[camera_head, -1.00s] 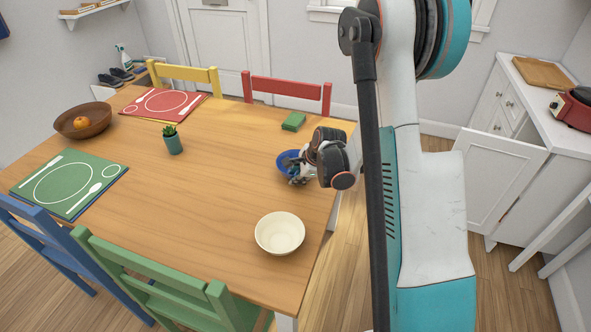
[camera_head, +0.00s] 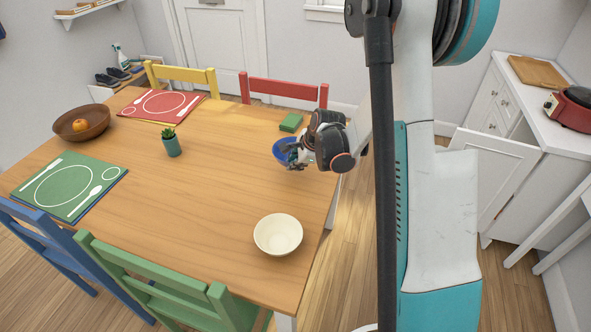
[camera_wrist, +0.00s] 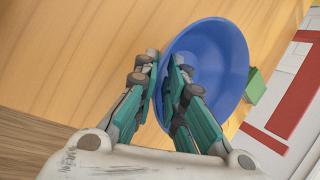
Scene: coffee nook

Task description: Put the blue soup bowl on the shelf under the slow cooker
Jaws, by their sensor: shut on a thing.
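The blue soup bowl (camera_head: 284,149) is at the far right part of the dining table in the head view, partly hidden by my gripper (camera_head: 297,158). In the wrist view the blue bowl (camera_wrist: 222,66) fills the middle right, and my gripper (camera_wrist: 165,68) has its fingers on either side of the near rim. The fingers are shut on the rim. The bowl appears slightly raised from the table. The red slow cooker (camera_head: 571,108) stands on the white counter at the right edge. A white cabinet door (camera_head: 497,176) under the counter stands open; the shelf behind it is hidden.
A cream bowl (camera_head: 278,234) stands on the near right of the wooden table (camera_head: 215,205). A green sponge-like block (camera_head: 291,122) lies behind the blue bowl. A cutting board (camera_head: 541,71) lies on the counter. A red chair (camera_head: 283,91) stands behind the table.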

